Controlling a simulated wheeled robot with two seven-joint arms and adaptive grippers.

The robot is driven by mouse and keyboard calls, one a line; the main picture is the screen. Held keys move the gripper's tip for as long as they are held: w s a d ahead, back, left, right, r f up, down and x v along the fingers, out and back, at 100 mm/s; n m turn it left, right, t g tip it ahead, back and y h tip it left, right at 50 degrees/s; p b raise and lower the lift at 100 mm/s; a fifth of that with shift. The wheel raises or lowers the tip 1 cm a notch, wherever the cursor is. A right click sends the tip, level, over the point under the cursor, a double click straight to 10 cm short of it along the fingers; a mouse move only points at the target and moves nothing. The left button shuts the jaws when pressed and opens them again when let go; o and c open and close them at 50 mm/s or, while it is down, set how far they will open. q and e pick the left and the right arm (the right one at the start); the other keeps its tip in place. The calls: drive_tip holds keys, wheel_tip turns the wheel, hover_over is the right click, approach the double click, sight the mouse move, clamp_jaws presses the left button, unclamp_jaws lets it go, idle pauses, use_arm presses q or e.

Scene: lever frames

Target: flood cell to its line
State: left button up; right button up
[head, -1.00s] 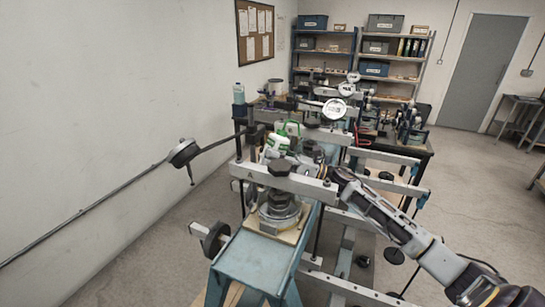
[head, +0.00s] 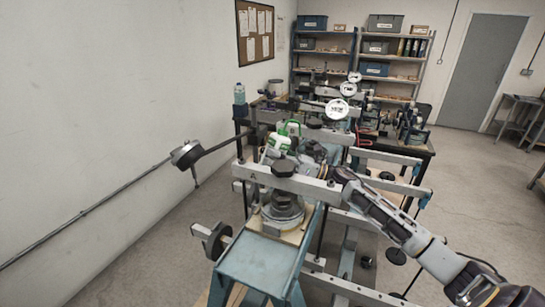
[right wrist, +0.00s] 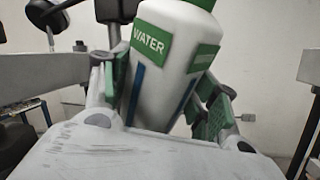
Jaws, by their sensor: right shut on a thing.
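A white bottle (head: 278,145) with a green "WATER" label is held above and behind the beam marked A. In the right wrist view the bottle (right wrist: 168,62) stands tilted between the green-padded fingers. My right gripper (right wrist: 170,95) is shut on it; in the head view the gripper (head: 309,154) is partly hidden by the beam and a black knob. The round metal cell (head: 283,208) sits on a pale board at the near end of the blue bench, below the beam. Its line and water level cannot be made out. My left gripper is not in view.
The beam (head: 262,180) with its black knob (head: 283,166) spans the cell. More frames with dial gauges (head: 337,109) stand behind.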

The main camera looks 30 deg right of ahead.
drive_tip(key=shift+w+d+f+b, duration=0.2)
drive_tip(key=shift+w+d+f, duration=0.1)
drive_tip(key=shift+d, duration=0.35)
drive_tip(key=shift+w+d+f+b, duration=0.15)
drive_tip(key=shift+w+d+f, duration=0.15)
drive_tip(key=shift+d, duration=0.35)
drive_tip(key=shift+w+d+f+b, duration=0.2)
drive_tip(key=shift+w+d+f, duration=0.1)
drive_tip(key=shift+d, duration=0.35)
drive_tip(key=shift+o, duration=0.4)
drive_tip(key=shift+r, duration=0.1)
drive_tip(key=c, duration=0.5)
drive_tip(key=shift+o, duration=0.2)
idle(4.2)
drive_tip(key=o, duration=0.6)
drive_tip(key=shift+c, duration=1.3)
